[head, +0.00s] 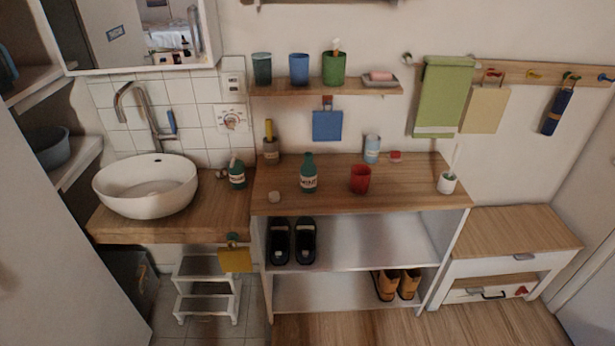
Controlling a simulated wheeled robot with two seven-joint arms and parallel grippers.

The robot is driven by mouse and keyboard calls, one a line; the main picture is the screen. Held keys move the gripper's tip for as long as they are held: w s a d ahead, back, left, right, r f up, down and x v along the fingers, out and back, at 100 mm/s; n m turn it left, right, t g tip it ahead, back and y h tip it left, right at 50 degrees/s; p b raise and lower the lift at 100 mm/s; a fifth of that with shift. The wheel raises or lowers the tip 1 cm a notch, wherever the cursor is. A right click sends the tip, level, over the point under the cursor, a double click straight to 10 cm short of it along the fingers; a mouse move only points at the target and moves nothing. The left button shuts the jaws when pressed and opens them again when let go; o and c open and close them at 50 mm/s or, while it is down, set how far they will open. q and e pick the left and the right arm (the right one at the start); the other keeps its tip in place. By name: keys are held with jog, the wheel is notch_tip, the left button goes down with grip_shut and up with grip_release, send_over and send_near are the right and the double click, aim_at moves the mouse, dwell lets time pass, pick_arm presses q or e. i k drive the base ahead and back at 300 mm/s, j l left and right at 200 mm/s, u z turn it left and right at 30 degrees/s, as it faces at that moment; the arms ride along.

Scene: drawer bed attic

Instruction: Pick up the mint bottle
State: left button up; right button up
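A dark green bottle (308,175) with a pale label stands upright on the wooden top of the shelf unit; the label is too small to read surely. A second, shorter green bottle (237,175) with a pale label stands on the sink counter, right of the basin. I cannot tell for certain from the labels which is the mint bottle. Neither of my grippers is in view, and nothing touches either bottle.
A red cup (360,179), a pale blue container (372,149) and a white brush holder (446,184) share the wooden top (410,192). A wall shelf (300,88) with cups hangs above.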

aim_at(309, 170)
jog(key=i+l, duration=0.1)
jog(key=l, duration=0.2)
jog(key=i+l, duration=0.1)
jog(key=l, duration=0.2)
jog(key=i+l+u, duration=0.25)
jog(key=l, duration=0.15)
jog(key=l+u, duration=0.25)
jog(key=l, duration=0.2)
jog(key=l+u, duration=0.25)
jog(key=l, duration=0.2)
jog(key=i, duration=0.05)
